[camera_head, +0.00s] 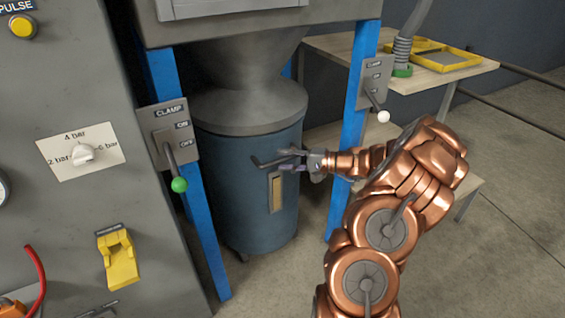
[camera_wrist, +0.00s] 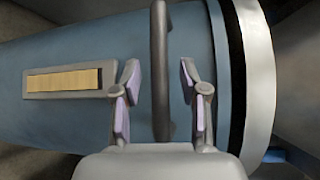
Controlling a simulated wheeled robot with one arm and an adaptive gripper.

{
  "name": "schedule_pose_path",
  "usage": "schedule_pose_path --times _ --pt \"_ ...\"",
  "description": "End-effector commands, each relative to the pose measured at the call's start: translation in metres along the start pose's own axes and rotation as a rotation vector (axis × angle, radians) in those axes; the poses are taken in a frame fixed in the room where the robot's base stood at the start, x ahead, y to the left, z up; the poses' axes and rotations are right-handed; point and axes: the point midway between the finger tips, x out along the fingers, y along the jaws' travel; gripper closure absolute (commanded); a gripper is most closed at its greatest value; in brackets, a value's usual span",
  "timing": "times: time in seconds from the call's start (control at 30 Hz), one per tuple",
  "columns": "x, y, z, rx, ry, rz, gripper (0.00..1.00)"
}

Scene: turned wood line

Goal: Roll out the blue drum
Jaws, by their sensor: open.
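The blue drum (camera_head: 229,179) stands upright under a grey cone hopper (camera_head: 250,83), between two blue posts. It has a dark bar handle (camera_head: 268,162) and a yellowish gauge strip (camera_head: 277,193) on its side. My gripper (camera_head: 296,161) is at the handle, in front of the drum. In the wrist view my gripper (camera_wrist: 161,97) is open, with one finger on each side of the handle (camera_wrist: 160,50) and gaps between. The drum's blue wall (camera_wrist: 90,50) fills the view behind. The left clamp lever (camera_head: 179,184) has a green knob and points down; the right clamp lever (camera_head: 383,116) has a white knob and points down.
The grey control cabinet (camera_head: 60,130) stands close on the left, with a pressure knob (camera_head: 83,154) and a yellow switch (camera_head: 118,260). The floor (camera_head: 500,260) at the right front is clear.

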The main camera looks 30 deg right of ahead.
Motion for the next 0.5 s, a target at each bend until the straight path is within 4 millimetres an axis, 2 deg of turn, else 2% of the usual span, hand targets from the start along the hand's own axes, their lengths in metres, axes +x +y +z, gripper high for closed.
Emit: schedule_pose_path --times 0.13,0.43,0.5 --pt "0.0097 0.0007 0.0002 -0.001 -0.001 0.002 0.57" --pt "0.0114 0.0002 0.0002 0.000 0.000 0.001 0.57" --pt "0.0113 0.0002 0.0002 0.000 0.000 0.001 0.64"
